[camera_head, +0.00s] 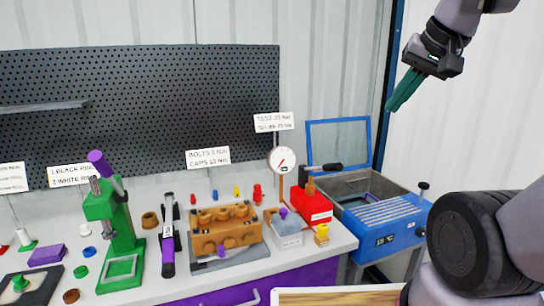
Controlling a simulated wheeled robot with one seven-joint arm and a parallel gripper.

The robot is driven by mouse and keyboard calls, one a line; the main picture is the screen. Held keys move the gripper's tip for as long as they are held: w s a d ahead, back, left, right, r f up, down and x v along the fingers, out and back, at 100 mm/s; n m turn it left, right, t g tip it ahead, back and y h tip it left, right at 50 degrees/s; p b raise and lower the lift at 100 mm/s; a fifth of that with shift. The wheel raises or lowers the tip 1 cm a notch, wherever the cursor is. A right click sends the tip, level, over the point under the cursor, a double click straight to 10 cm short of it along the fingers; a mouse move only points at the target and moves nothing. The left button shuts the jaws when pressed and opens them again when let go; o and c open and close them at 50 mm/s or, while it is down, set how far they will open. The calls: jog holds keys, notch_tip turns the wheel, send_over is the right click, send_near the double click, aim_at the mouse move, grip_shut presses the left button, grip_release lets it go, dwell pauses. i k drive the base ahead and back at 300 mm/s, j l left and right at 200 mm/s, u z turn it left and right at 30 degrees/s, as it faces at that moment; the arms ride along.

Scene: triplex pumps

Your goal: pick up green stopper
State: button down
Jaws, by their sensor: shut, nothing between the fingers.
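A small round green piece (81,271) lies on the grey bench at the lower left, in front of the purple block. Another small green piece (20,282) sits on a dark plate at the far left edge. Either could be the green stopper; they are too small to tell. My gripper (391,107) is at the upper right, high above the blue box and far from both green pieces. Its dark green fingers are together, pointing down and left, with nothing held.
A green press (122,250) with a purple handle stands right of the green pieces. A purple block (47,254), blue ring (89,252) and brown ring (71,296) are nearby. An orange pump block (222,232) stands mid-bench. An open blue box (385,243) is at the right.

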aim_at(22, 284)
jog(key=z, duration=0.5)
jog(key=u, duration=2.65)
jog(key=i+j+z, duration=0.1)
jog(key=z, duration=0.4)
jog(key=j+z, duration=0.7)
jog(key=j, duration=0.8)
jog(key=j+z, duration=0.3)
jog(key=j, duration=1.05)
jog(key=k+j, duration=0.15)
jog(key=j, duration=0.1)
